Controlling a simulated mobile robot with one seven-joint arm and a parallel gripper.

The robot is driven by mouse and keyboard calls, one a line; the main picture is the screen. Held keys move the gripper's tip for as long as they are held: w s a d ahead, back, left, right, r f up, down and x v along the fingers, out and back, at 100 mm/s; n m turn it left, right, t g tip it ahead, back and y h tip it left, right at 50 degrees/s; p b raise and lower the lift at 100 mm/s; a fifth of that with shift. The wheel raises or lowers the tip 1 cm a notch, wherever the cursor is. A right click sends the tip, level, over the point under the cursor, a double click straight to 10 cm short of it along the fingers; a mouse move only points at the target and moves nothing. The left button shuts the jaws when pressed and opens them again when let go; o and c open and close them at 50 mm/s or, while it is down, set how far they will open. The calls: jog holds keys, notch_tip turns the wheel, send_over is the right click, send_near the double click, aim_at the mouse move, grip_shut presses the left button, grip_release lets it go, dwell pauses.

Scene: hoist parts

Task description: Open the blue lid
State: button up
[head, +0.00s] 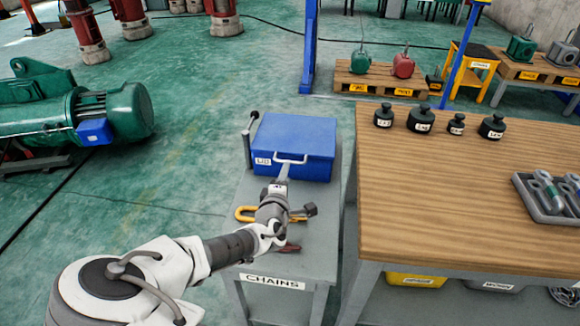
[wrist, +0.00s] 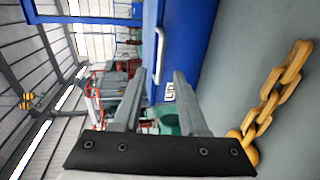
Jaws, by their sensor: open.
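The blue lid (head: 297,130) is shut on a blue box (head: 310,170) that stands on the grey table. A pale bar handle (head: 291,158) sits on the front of the lid. In the wrist view the handle (wrist: 160,48) shows beyond and in line with the gap between my fingers. My gripper (head: 283,173) is open and empty, just in front of the handle. In the wrist view its two fingers (wrist: 160,76) point toward the blue box (wrist: 190,35). I cannot tell whether the tips reach around the handle; no contact shows.
A yellow chain (head: 243,213) lies on the grey table, partly behind my arm; it shows at right in the wrist view (wrist: 270,95). A dark upright lever (head: 249,137) stands left of the box. A wooden-topped table (head: 450,210) with black weights (head: 420,119) stands close on the right.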

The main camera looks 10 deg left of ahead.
jog(key=b+x, duration=0.2)
jog(key=x, duration=0.6)
jog(key=shift+w, duration=0.1)
jog(key=shift+c, duration=0.2)
grip_shut()
dwell(1.0)
